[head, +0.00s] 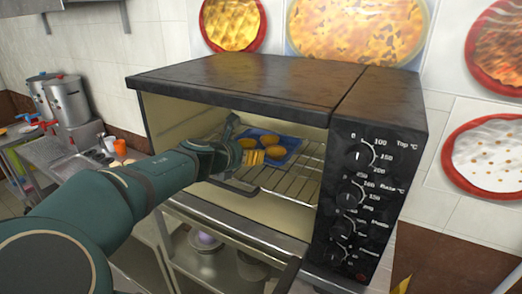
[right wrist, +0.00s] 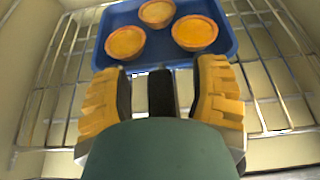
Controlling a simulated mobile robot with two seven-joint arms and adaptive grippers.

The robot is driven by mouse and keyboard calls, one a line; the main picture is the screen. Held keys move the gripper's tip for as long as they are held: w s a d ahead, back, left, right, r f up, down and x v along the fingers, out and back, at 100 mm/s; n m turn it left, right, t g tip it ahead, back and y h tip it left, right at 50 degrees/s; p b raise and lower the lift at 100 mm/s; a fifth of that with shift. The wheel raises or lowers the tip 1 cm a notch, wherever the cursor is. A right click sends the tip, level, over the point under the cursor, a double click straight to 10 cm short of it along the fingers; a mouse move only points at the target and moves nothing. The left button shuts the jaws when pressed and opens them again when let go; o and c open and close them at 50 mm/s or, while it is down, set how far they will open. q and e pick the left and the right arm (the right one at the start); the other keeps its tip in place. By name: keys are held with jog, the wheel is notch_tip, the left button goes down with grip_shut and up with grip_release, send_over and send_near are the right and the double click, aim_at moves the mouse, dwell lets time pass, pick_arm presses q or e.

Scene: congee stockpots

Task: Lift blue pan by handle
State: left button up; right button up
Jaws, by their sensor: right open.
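The blue pan (head: 291,146) lies on the wire rack inside the open oven and holds three small orange tarts (head: 277,153). In the right wrist view the pan (right wrist: 160,58) is straight ahead at the top. My right gripper (head: 257,157) reaches into the oven at the pan's near edge. In the wrist view its two yellow fingers (right wrist: 161,74) are apart, with the pan's near rim just beyond the tips. A dark piece shows between the fingers; I cannot tell whether it is the pan's handle. My left gripper is not in view.
The black oven (head: 240,75) has its roof close above my arm and a knob panel (head: 362,190) at the right. The wire rack (head: 300,180) is bare right of the pan. Steel pots (head: 66,101) stand far left.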

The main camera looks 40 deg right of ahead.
jog(key=shift+o, duration=0.2)
grip_shut()
jog(key=shift+r, duration=0.1)
